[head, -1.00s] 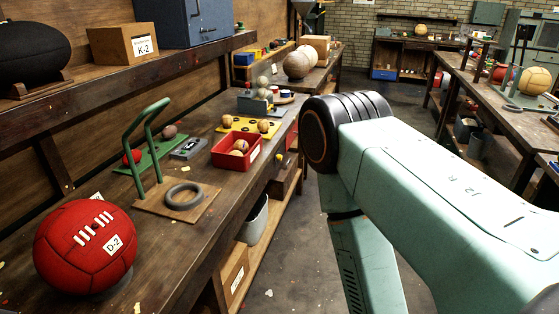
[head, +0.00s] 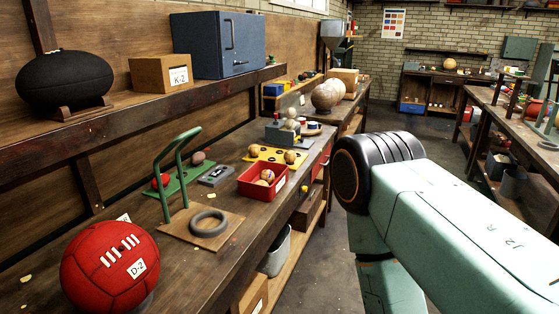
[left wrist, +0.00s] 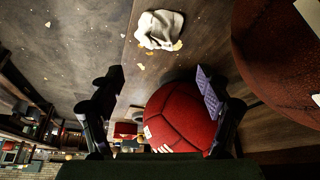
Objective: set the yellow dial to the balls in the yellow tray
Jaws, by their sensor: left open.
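The yellow tray (head: 270,158) lies on the left bench and has dark round spots or holes. Two tan balls, one on the left (head: 253,150) and one on the right (head: 290,157), sit on it. A small yellow knob (head: 304,188) shows at the bench's front edge; I cannot tell whether it is the yellow dial. My left gripper (left wrist: 158,93) is open and empty in the left wrist view, with a red laced ball (left wrist: 180,118) beyond and partly behind its right finger. My right gripper is in neither view.
The red laced ball (head: 110,266) stands at the bench's near end. Behind it are a ring on a wooden board (head: 209,220), a green stand (head: 187,181) and a red tray (head: 262,188) with balls. A shelf (head: 150,112) overhangs the back. The aisle floor is clear.

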